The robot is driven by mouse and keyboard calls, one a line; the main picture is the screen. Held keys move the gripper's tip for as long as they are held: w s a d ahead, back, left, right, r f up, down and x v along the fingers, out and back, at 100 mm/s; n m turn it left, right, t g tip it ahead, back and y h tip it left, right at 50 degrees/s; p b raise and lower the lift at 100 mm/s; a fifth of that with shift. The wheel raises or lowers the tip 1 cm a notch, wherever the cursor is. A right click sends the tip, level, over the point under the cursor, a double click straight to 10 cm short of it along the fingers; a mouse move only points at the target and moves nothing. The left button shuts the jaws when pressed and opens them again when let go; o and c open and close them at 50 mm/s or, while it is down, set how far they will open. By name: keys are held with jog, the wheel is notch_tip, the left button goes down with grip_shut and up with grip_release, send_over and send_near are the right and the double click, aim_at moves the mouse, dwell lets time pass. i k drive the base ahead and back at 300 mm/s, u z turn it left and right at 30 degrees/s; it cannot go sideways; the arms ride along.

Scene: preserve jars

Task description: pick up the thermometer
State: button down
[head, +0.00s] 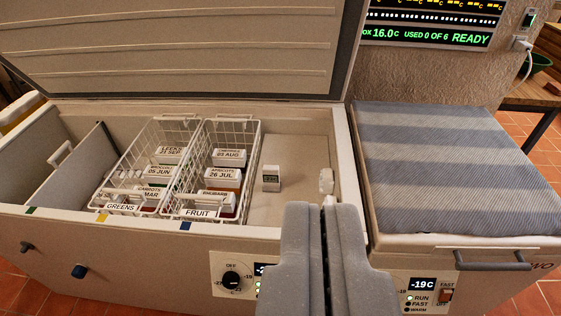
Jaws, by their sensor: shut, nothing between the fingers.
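A small white block with a dark display, which looks like the thermometer (271,178), stands upright on the pale floor inside the open chest freezer (150,250). It is right of the fruit basket, with clear floor around it. My gripper (329,208) is shut and empty. Its grey fingers rise from the bottom of the picture, to the right of the thermometer and nearer to me, over the freezer's front edge. The fingers hide part of the front wall and control panel.
Wire baskets labelled GREENS (122,207) and FRUIT (198,213) hold labelled containers. The raised lid (180,45) stands behind. A white knobbly piece (326,181) is on the right inner wall. A second chest with a striped cover (450,170) stands to the right.

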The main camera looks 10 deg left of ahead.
aim_at(272, 183)
jog(key=u, duration=0.45)
jog(key=i, duration=1.7)
jog(key=z, duration=0.45)
